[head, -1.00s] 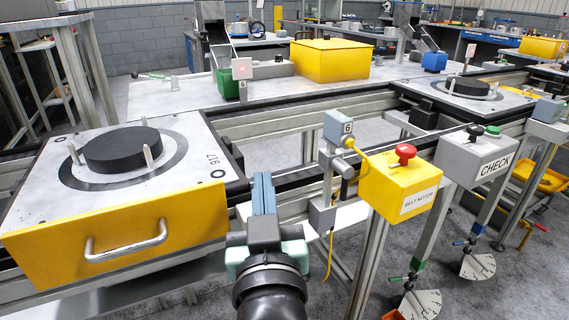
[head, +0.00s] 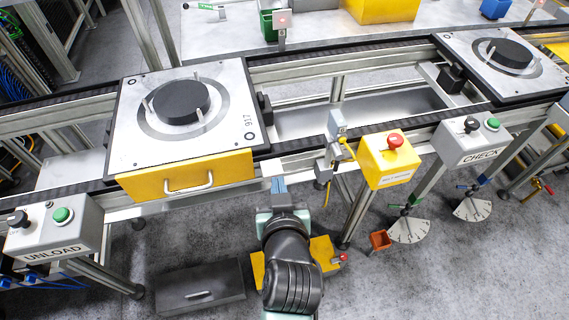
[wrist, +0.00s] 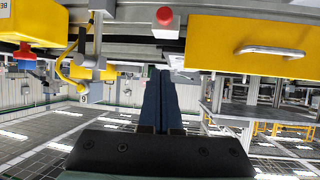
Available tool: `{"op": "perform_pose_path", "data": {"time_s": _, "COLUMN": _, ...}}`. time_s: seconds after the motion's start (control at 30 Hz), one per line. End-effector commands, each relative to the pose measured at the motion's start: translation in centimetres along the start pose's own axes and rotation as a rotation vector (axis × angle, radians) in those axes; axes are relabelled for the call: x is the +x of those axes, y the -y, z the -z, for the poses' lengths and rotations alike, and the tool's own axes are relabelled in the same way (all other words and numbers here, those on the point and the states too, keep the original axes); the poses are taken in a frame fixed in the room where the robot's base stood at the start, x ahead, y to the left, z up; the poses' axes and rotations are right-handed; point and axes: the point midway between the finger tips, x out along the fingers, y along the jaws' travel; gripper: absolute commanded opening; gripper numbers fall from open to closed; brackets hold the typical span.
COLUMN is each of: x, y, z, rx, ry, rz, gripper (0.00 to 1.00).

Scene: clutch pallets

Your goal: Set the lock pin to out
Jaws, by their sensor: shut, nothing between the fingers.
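A round red knob (wrist: 165,16) on a pale mount shows in the wrist view on the rail, between the yellow pallet front and the yellow motor box; it looks like the lock pin's knob. I cannot tell whether it is in or out. In the head view I cannot make it out; a small pale plate (head: 272,168) shows just behind my fingertips. My gripper (head: 279,184) is shut and empty in front of the rail, right of the yellow pallet front. In the wrist view its blue fingers (wrist: 160,95) are together, apart from the knob.
The pallet (head: 128,132) with a black disc (head: 181,103) and a yellow handled front (head: 150,183) sits on the conveyor. The belt motor box (head: 388,165) with a red button stands to the right, the UNLOAD box (head: 50,235) left, the CHECK box (head: 470,148) far right.

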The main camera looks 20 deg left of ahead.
Motion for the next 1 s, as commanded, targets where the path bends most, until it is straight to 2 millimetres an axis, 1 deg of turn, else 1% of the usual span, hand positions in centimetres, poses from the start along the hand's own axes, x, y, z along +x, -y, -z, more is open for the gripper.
{"op": "perform_pose_path", "data": {"time_s": 0.03, "x": -0.1, "y": 0.2, "z": 0.1, "rx": 0.0, "ry": 0.007, "rz": 0.004, "gripper": 0.0}}
{"op": "perform_pose_path", "data": {"time_s": 0.13, "x": 0.3, "y": 0.2, "z": -0.1, "rx": 0.0, "ry": 0.01, "rz": 0.006, "gripper": 0.0}}
{"op": "perform_pose_path", "data": {"time_s": 0.27, "x": 1.8, "y": 0.2, "z": -0.1, "rx": 0.0, "ry": 0.009, "rz": 0.005, "gripper": 0.0}}
{"op": "perform_pose_path", "data": {"time_s": 0.6, "x": 7.7, "y": 0.2, "z": -0.1, "rx": -0.001, "ry": 0.009, "rz": 0.006, "gripper": 0.0}}
{"op": "perform_pose_path", "data": {"time_s": 0.77, "x": 10.1, "y": 0.2, "z": -0.1, "rx": -0.001, "ry": 0.008, "rz": 0.004, "gripper": 0.0}}
{"op": "perform_pose_path", "data": {"time_s": 0.8, "x": 9.7, "y": 0.2, "z": -1.1, "rx": 0.002, "ry": 0.014, "rz": 0.004, "gripper": 0.0}}
{"op": "perform_pose_path", "data": {"time_s": 0.83, "x": 9.4, "y": 0.2, "z": -1.6, "rx": 0.003, "ry": 0.013, "rz": 0.004, "gripper": 0.0}}
{"op": "perform_pose_path", "data": {"time_s": 1.0, "x": 8.8, "y": 0.2, "z": -3.4, "rx": 0.001, "ry": 0.01, "rz": 0.004, "gripper": 0.0}}
